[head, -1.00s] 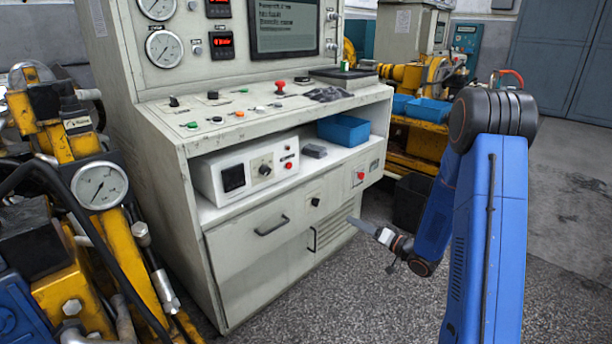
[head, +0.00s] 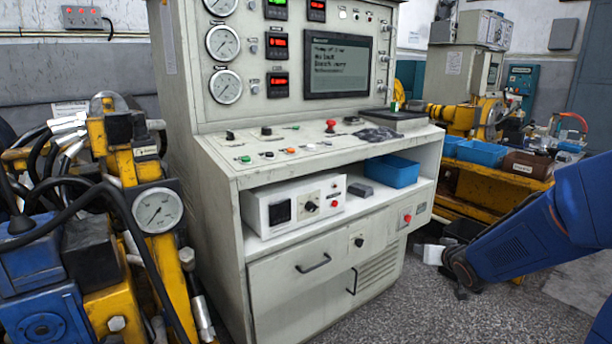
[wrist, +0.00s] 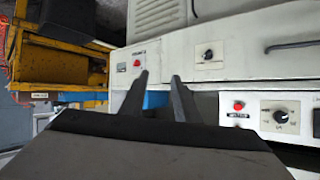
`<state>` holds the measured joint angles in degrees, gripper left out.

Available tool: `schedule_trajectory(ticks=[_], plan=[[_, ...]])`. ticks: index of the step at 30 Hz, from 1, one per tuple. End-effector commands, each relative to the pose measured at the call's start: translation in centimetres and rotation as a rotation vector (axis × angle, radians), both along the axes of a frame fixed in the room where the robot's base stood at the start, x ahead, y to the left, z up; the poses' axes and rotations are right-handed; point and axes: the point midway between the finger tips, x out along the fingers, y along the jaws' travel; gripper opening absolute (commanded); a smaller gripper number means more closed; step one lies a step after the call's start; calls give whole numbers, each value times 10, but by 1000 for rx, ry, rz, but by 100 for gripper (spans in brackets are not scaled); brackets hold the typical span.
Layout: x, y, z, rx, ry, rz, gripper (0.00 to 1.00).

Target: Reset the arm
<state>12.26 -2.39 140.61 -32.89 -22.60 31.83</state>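My blue arm (head: 525,240) enters at the right of the head view and slants down to the left, to a dark joint low beside the console. My gripper (wrist: 158,77) shows in the wrist view with two dark fingers apart and nothing held between them. Its wide dark body fills the bottom of that view. The fingers point over the front of the console, seen upside down. In the head view the gripper is too small and partly hidden to tell its state.
The grey console (head: 320,270) stands close on the left of my arm, with a blue bin (head: 392,171) on its shelf. Yellow machinery (head: 125,210) with a gauge is at the left. A yellow bench (head: 490,185) with bins stands behind my arm. Speckled floor lies in front.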

Motion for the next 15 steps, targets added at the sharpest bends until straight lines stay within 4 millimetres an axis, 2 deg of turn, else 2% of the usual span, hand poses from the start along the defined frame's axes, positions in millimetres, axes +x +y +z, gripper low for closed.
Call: schedule_trajectory(ticks=[1, 6, 11, 15], plan=[[-11, 0, 9, -21, 15, -15, 29], [-52, -2, 25, -83, 96, -67, 29], [-96, 0, 37, -119, 180, -101, 29], [-139, 6, 43, -136, 259, -114, 29]])
